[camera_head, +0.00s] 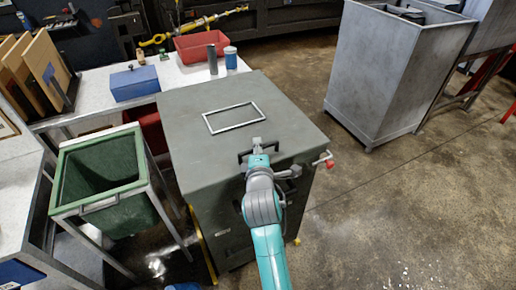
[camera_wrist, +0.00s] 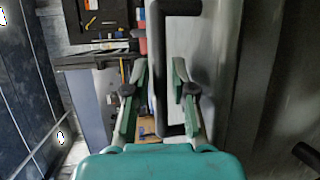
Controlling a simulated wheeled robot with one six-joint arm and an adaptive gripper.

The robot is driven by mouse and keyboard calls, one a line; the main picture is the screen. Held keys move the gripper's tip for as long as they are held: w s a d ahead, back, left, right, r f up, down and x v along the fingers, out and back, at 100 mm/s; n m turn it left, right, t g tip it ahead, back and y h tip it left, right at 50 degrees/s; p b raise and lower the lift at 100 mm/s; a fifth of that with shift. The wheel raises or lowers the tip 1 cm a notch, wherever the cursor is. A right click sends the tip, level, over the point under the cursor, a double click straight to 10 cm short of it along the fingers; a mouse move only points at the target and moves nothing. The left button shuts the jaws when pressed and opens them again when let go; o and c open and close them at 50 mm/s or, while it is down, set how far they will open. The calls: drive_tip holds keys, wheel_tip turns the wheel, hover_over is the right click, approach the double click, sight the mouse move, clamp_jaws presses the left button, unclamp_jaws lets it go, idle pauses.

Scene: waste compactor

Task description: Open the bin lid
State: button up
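The bin is a grey-green metal box (camera_head: 225,195) with a flat lid (camera_head: 195,115) lying closed on top. A pale rectangular frame (camera_head: 236,117) is on the lid. A black handle (camera_head: 244,156) is at the lid's front edge, partly hidden by my gripper (camera_head: 257,145). In the wrist view, my gripper (camera_wrist: 160,75) has its two fingers apart, one on each side of the handle's long black bar (camera_wrist: 159,100). Gaps show between the fingers and the bar, so I see no grip on it.
A red-handled latch (camera_head: 323,161) sticks out at the bin's right front corner. A green open bin (camera_head: 100,172) stands close on the left. A worktable with a blue box (camera_head: 134,83) and red tray (camera_head: 202,45) is behind.

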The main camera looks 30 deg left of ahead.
clamp_jaws()
